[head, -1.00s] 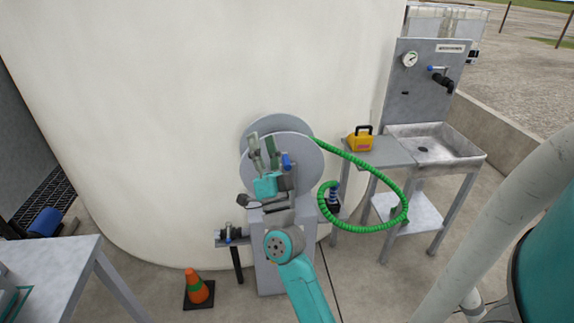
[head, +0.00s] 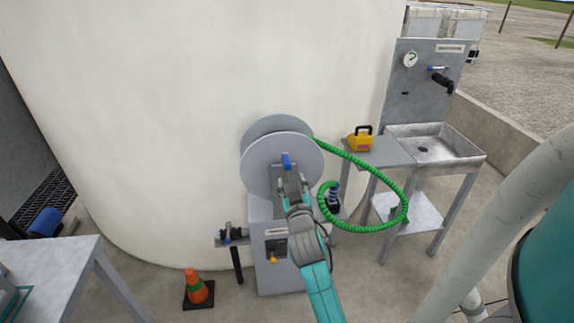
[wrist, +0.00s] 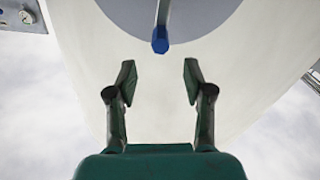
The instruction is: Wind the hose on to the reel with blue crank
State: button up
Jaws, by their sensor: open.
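The grey reel (head: 268,160) stands on a grey pedestal in front of the big white tank. Its blue crank handle (head: 286,161) sticks out from the near disc, and in the wrist view the blue crank end (wrist: 160,42) lies ahead of the fingers, centred between them and apart from them. My gripper (head: 291,184) is just below the crank in the head view. In the wrist view my gripper (wrist: 157,80) is open and empty. The green hose (head: 383,222) runs from the reel to the right and hangs in a loop. The reel's core is mostly hidden by the discs.
A yellow case (head: 361,139) sits on a small grey table (head: 395,153) beside a metal sink (head: 430,150). An orange cone (head: 196,287) stands at the lower left. A grey bench (head: 45,265) is at left.

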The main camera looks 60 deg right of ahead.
aim_at(288, 168)
jog(key=x, duration=0.9)
jog(key=shift+w+d, duration=0.15)
jog(key=shift+w, duration=0.05)
jog(key=shift+c, duration=0.3)
grip_shut()
